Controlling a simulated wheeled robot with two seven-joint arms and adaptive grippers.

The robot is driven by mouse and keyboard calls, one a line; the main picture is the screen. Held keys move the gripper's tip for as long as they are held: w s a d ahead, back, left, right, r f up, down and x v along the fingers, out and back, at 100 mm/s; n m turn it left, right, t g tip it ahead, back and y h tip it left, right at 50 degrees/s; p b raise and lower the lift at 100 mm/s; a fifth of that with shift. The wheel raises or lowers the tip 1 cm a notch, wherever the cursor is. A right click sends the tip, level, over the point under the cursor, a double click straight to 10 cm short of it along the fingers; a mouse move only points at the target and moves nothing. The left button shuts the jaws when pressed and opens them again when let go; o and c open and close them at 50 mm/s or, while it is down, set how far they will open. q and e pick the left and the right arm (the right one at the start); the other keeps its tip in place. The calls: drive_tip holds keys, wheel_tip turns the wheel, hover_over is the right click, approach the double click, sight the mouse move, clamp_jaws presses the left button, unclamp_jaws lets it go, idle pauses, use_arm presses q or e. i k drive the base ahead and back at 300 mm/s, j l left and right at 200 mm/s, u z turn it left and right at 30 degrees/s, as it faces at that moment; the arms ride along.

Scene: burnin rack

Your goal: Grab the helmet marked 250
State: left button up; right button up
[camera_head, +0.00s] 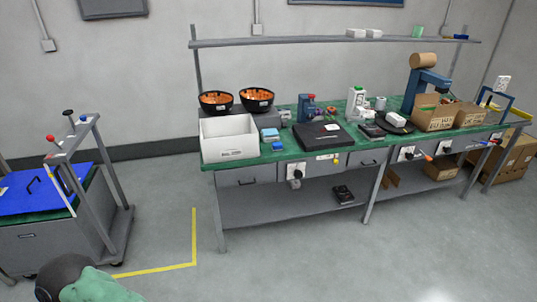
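Two black, bowl-shaped items with orange insides, which may be upturned helmets, sit side by side at the back left of the green-topped workbench (290,158). One is the left black bowl shape (214,108); the other is the right black bowl shape (257,106). No number 250 can be read on either. Neither of my grippers shows in the head view.
A white bin (230,140) stands in front of the bowl shapes. A black case (322,137) and cardboard boxes (435,119) lie further right. A cart (60,240) stands at left. A dark and green rounded shape at bottom left is unclear. Front floor is clear.

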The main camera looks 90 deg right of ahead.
sight(217, 105)
drive_tip(key=z, duration=2.7)
drive_tip(key=i+l, duration=0.3)
drive_tip(key=i, duration=0.25)
drive_tip(key=i+l+u, duration=0.15)
drive_tip(key=i+l, duration=0.2)
drive_tip(key=i, duration=0.25)
drive_tip(key=i+l, duration=0.4)
drive_tip(key=i, duration=0.15)
drive_tip(key=j+u, duration=0.05)
